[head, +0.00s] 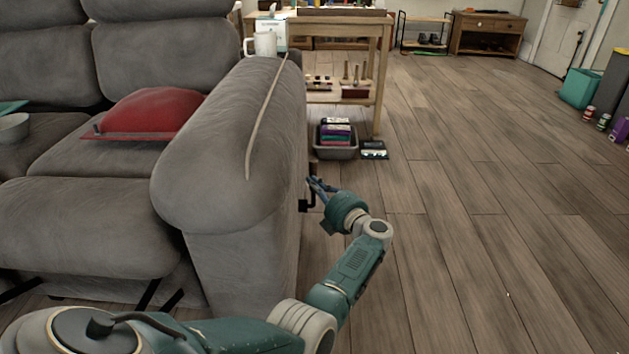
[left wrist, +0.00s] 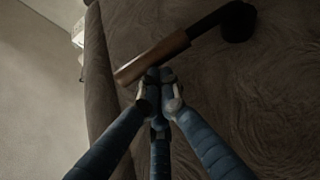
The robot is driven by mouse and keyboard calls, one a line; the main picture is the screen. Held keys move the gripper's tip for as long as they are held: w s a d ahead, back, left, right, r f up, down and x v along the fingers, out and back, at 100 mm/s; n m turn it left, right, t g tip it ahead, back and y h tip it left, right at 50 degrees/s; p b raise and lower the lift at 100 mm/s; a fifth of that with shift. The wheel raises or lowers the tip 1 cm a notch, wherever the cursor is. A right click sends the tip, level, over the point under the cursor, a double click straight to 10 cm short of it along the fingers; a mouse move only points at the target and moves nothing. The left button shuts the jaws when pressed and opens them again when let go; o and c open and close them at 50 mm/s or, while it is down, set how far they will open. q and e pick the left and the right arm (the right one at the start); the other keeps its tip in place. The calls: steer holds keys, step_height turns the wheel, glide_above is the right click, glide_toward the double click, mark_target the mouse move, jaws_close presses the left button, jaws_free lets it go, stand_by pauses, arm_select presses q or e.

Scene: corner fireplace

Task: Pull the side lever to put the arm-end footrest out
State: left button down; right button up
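The grey sofa (head: 235,250) stands at left with its thick armrest toward me. A padded footrest panel (head: 80,230) juts in front of the arm-end seat, with dark struts below it. My left gripper (head: 312,186) is at the outer side of the armrest, partly hidden by its own wrist. In the left wrist view, the side lever (left wrist: 155,58) has a wooden handle and a dark pivot on the sofa's side. The left gripper's fingertips (left wrist: 160,76) are close together at the handle's lower edge, near its free end; no part of the handle shows between them. My right gripper is out of view.
A wooden table (head: 383,50) and a grey bin (head: 335,150) stand behind.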

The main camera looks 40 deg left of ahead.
mark_target(315, 174)
arm_select(q)
steer(key=w+a, duration=0.1)
steer(key=w+a+r+h, duration=0.1)
steer(key=shift+w+a+m+g, duration=0.1)
steer(key=shift+w+m+g, duration=0.3)
stand_by(0.5)
